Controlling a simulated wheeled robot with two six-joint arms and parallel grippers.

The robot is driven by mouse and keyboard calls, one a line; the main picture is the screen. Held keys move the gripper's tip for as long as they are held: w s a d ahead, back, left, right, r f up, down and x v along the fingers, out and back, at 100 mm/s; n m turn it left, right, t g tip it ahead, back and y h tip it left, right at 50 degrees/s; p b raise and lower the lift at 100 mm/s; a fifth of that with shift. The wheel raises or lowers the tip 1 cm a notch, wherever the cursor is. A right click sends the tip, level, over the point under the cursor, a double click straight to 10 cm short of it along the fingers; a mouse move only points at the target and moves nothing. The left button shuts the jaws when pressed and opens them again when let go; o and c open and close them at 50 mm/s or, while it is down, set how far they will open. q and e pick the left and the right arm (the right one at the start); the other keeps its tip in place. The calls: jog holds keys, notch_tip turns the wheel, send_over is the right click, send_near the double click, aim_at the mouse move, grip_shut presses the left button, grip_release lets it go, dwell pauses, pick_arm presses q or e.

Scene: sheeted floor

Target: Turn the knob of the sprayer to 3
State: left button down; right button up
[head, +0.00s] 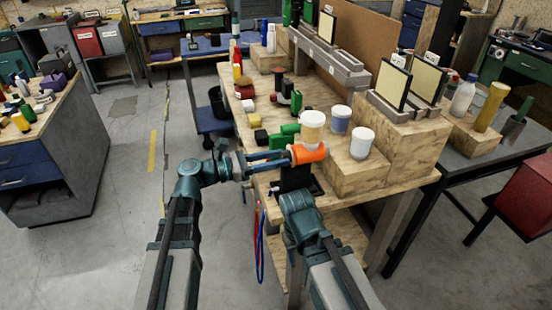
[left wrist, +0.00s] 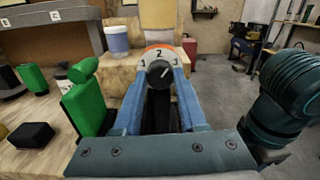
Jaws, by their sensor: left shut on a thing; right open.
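The sprayer (head: 309,153) has an orange body with a pale yellow and white cup on top, at the front edge of the workbench. In the left wrist view, its black knob (left wrist: 159,74) sits below a white dial (left wrist: 160,54) showing 2 at the top and 3 at the upper right. A light mark on the knob slants up and right, towards the 3 side; its exact setting is hard to tell. My left gripper (head: 288,159) is shut on the knob, with one blue finger on each side. My right gripper (head: 295,180) is open, just below the sprayer.
White-lidded jars (head: 361,143) stand on a wooden block right of the sprayer. Floor left of the bench is clear.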

pick_arm(q)
jog(key=shift+m, duration=2.5)
jog(key=shift+c, duration=2.2)
grip_release()
jog(key=v, duration=1.4)
jog(key=shift+d, duration=0.1)
